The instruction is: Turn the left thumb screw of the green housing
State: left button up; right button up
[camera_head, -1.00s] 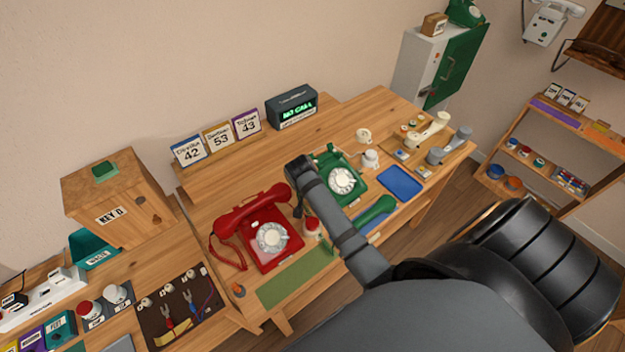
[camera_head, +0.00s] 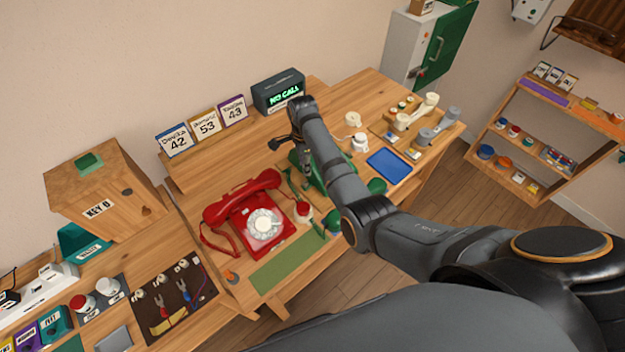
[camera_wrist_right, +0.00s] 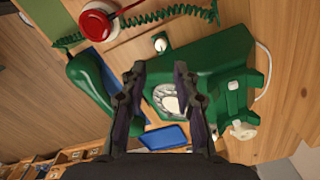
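The green housing (camera_head: 308,172) of a dial phone stands mid-table, largely covered by my right arm in the head view. In the right wrist view the housing (camera_wrist_right: 205,62) fills the right side, with a pale dial (camera_wrist_right: 168,100) on it. A small white knob (camera_wrist_right: 160,43), possibly a thumb screw, shows at the housing's edge; I cannot tell for sure. My right gripper (camera_wrist_right: 160,72) is open and empty above the housing, its fingertips framing that knob from below in the picture. In the head view the right gripper (camera_head: 303,158) points down over the housing. My left gripper is out of view.
A red phone (camera_head: 250,220) stands left of the green one. A green handset (camera_wrist_right: 90,80) lies beside the housing, with a coiled cord (camera_wrist_right: 172,12) and a red-rimmed round item (camera_wrist_right: 99,21) nearby. A blue tray (camera_head: 389,166) lies to the right.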

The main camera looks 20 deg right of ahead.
aim_at(305, 183)
notch_tip(305, 183, down, 10)
jog(key=shift+r+b, duration=0.2)
jog(key=shift+b, duration=0.2)
jog(key=shift+c, duration=0.2)
grip_shut()
